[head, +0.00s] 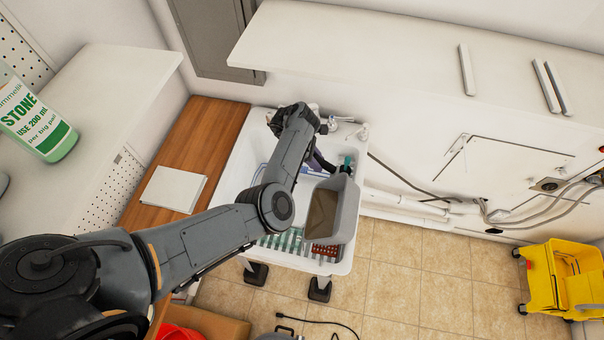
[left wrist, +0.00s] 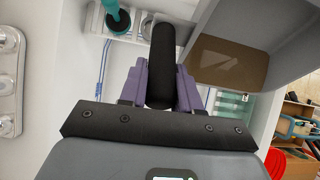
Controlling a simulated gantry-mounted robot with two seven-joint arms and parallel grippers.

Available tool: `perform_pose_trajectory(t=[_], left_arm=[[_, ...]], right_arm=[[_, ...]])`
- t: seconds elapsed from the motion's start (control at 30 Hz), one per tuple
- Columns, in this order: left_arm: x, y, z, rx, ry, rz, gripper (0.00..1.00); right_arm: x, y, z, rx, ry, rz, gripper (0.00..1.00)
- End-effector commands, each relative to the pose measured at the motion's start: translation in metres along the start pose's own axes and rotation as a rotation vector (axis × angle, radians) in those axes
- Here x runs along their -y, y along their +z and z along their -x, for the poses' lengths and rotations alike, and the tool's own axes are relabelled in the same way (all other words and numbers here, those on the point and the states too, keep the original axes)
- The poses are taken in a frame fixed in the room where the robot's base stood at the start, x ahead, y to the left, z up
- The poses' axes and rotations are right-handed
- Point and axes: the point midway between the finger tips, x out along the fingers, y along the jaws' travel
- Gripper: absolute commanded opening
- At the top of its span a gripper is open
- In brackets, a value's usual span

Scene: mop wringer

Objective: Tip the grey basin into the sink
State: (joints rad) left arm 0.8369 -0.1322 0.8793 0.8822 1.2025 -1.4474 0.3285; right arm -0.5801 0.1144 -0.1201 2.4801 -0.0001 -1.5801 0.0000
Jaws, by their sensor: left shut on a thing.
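The grey basin (head: 346,222) is at the right side of the white sink (head: 237,165) in the head view, with a flat brown patch inside that looks like dirty water. It also shows at the upper right of the left wrist view (left wrist: 285,62). My left gripper (left wrist: 162,78) has its purple fingers shut on a black round handle (left wrist: 163,48) beside the basin. The join between handle and basin is not clear. In the head view my left arm hides much of the sink and most of the gripper. I cannot tell whether the basin touches the sink. My right gripper is not in view.
A green-topped ribbed rack and a red mat (head: 325,249) lie at the sink's front. A teal brush (head: 347,163) is by the basin. A wooden counter (head: 208,130) with white sheets (head: 174,188) adjoins the left. A yellow mop bucket (head: 548,285) stands at the far right.

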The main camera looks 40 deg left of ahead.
Motion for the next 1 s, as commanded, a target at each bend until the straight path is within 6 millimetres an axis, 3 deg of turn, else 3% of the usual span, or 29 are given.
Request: perform_pose_trajectory(t=[1.0], left_arm=[[-0.002,-0.002,-0.009,0.117,-0.010,0.003,0.00]], right_arm=[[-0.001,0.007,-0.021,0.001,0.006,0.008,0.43]])
